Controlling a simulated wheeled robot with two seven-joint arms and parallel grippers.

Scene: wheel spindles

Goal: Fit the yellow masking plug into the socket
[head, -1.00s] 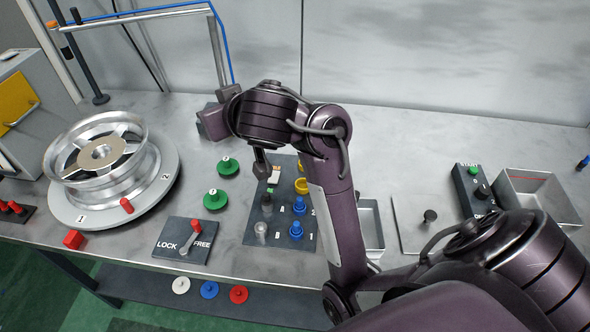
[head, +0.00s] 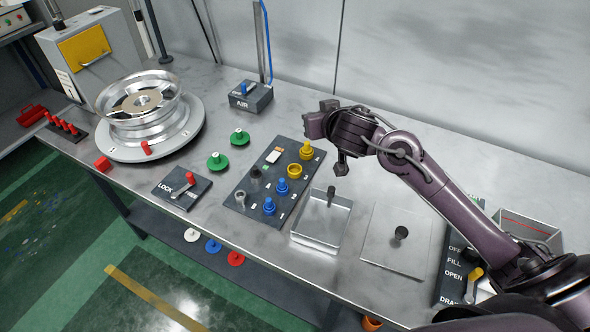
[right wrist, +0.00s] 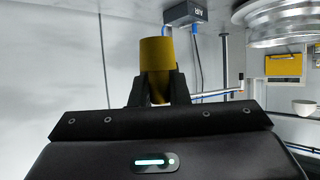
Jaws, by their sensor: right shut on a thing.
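My right gripper (head: 314,122) is raised over the bench just beyond the far end of the dark panel (head: 232,203). In the right wrist view it is shut on a yellow plug (right wrist: 156,55), which sticks out between the two dark fingers. In the head view the held plug is hidden. On the panel are an open-looking yellow ring (head: 294,171) and, beyond it, a yellow knobbed piece (head: 306,150). I cannot tell which socket suits the plug. The held plug touches nothing but my fingers. My left gripper is not in view.
Blue plugs (head: 281,187) stand in the panel's near part. Green knobs (head: 217,161) and a lock lever (head: 186,184) lie left of it. An open metal tray (head: 321,222) and a flat plate (head: 397,240) lie right. The wheel (head: 141,107) and air box (head: 250,97) are farther off.

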